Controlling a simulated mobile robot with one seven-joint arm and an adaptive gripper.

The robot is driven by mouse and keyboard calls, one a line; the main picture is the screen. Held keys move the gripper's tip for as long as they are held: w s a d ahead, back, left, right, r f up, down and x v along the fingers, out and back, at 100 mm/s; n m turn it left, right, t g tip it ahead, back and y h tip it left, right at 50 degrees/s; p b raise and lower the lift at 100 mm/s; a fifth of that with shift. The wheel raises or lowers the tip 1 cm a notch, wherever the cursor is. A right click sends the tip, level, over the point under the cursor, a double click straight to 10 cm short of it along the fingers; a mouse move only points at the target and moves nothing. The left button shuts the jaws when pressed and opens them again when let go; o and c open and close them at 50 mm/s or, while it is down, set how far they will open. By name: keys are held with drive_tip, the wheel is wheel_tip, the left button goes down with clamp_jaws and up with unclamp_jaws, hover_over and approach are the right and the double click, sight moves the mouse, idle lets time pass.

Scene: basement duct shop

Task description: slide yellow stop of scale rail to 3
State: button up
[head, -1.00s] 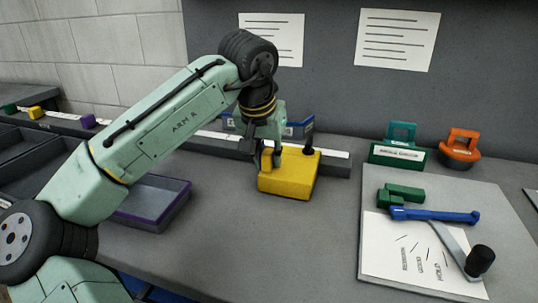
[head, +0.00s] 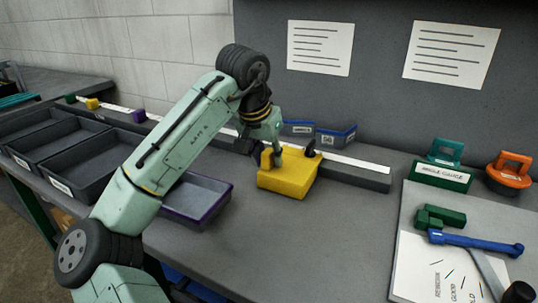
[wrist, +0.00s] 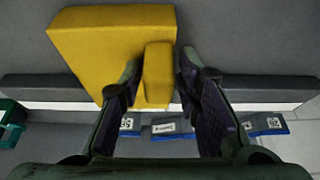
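A large yellow block with a raised tab (head: 288,180), which looks like the yellow stop, sits at the scale rail (head: 350,176), left of the rail's right end. The rail is dark with a white strip. In the wrist view the block (wrist: 100,48) covers part of the rail.
Smaller green, yellow (head: 92,103) and purple (head: 138,116) blocks sit along the far left of the rail. Dark bins (head: 90,160) and a purple-edged tray (head: 205,195) lie in front, left.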

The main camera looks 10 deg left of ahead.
drive_tip(key=shift+o, duration=0.7)
drive_tip(key=shift+r, duration=0.1)
drive_tip(key=v, duration=1.1)
drive_tip(key=shift+r, duration=0.4)
drive_tip(key=shift+s, duration=0.15)
